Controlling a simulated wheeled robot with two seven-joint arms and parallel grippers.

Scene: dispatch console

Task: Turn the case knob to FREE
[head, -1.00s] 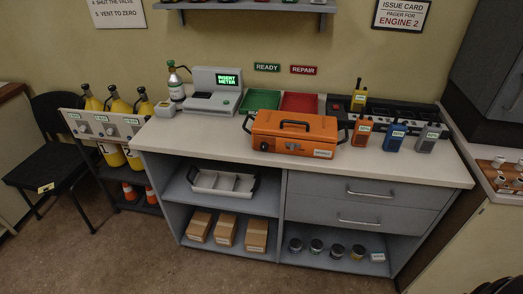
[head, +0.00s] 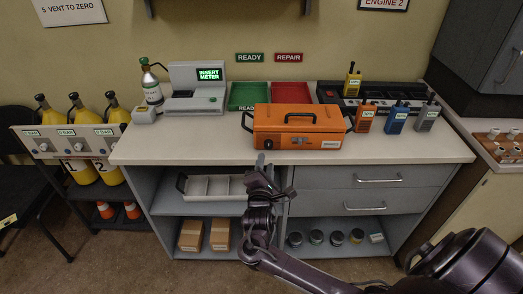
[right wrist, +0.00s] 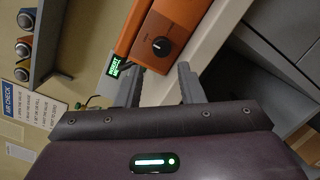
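The orange case (head: 300,128) sits shut on the console counter, its dark handle on top. Its small black knob (head: 265,142) is at the left of the front face. In the right wrist view the knob (right wrist: 161,44) shows as a round black dial with a white mark, on the orange case front (right wrist: 172,33). My right gripper (head: 262,162) is just below and in front of the knob in the head view. In the right wrist view its two fingers (right wrist: 160,85) are spread apart with nothing between them, short of the knob. My left gripper is not in view.
The counter edge (head: 200,159) runs in front of the case. A meter station (head: 197,90), a green tray (head: 247,95) and a red tray (head: 292,94) stand behind. Several radios, including a blue one (head: 397,117), stand to the right. A divided tray (head: 213,187) is on the shelf below.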

